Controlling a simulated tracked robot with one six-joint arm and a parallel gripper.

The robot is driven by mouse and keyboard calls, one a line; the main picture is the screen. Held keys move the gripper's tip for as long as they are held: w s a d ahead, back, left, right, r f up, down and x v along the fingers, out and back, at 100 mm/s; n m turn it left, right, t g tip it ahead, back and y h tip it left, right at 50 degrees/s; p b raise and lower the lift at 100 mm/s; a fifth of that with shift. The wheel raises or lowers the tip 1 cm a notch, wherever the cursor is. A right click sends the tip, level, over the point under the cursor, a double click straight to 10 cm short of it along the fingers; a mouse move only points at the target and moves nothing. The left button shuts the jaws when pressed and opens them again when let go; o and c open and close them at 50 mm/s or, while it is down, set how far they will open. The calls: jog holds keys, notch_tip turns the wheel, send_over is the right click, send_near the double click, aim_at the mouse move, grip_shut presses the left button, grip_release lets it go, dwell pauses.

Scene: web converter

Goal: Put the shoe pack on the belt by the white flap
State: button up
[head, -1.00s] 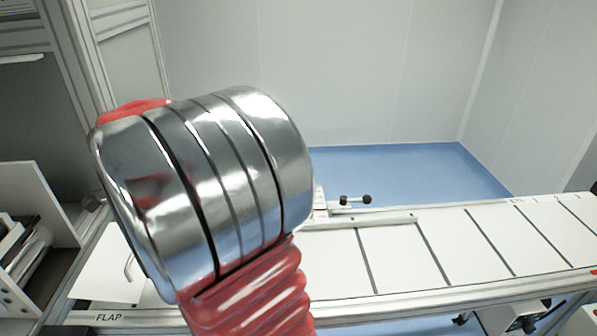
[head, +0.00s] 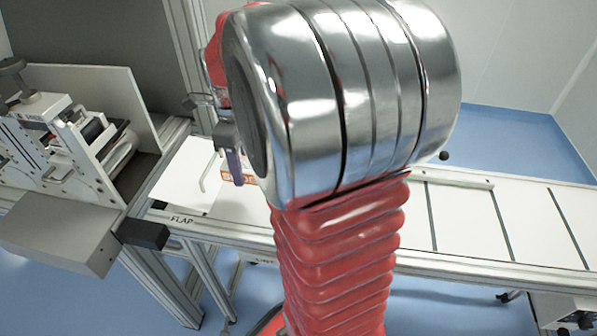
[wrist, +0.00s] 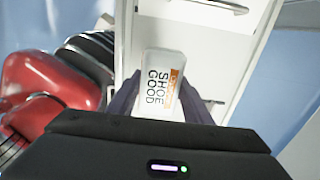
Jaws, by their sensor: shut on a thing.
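The shoe pack (wrist: 160,82) is a small white box with dark and orange print reading SHOE GOOD. My gripper (wrist: 160,100) is shut on it, with a purple-grey finger on each side in the wrist view. In the head view my gripper (head: 232,165) hangs near the white flap (head: 183,172), to its right; a bit of white and orange shows behind the finger. My arm hides most of the pack there. The flap has a bent metal handle and a FLAP label on the rail before it. The white belt (head: 460,218) runs right from there, partly behind my arm.
A machine unit with rollers and white side plates (head: 115,110) stands left of the flap. A grey box (head: 60,235) with a black end juts out in front of it. A grey metal frame post (head: 190,60) rises behind the flap. The belt's right part is clear.

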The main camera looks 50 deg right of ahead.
send_over(249, 202)
jog(key=shift+d+f, duration=0.1)
jog(key=shift+f, duration=3)
jog(key=shift+f, duration=1.9)
jog(key=shift+f, duration=0.1)
jog(key=o, duration=1.2)
jog(key=shift+o, duration=0.2)
notch_tip(249, 202, up, 12)
jog(key=shift+r, duration=0.15)
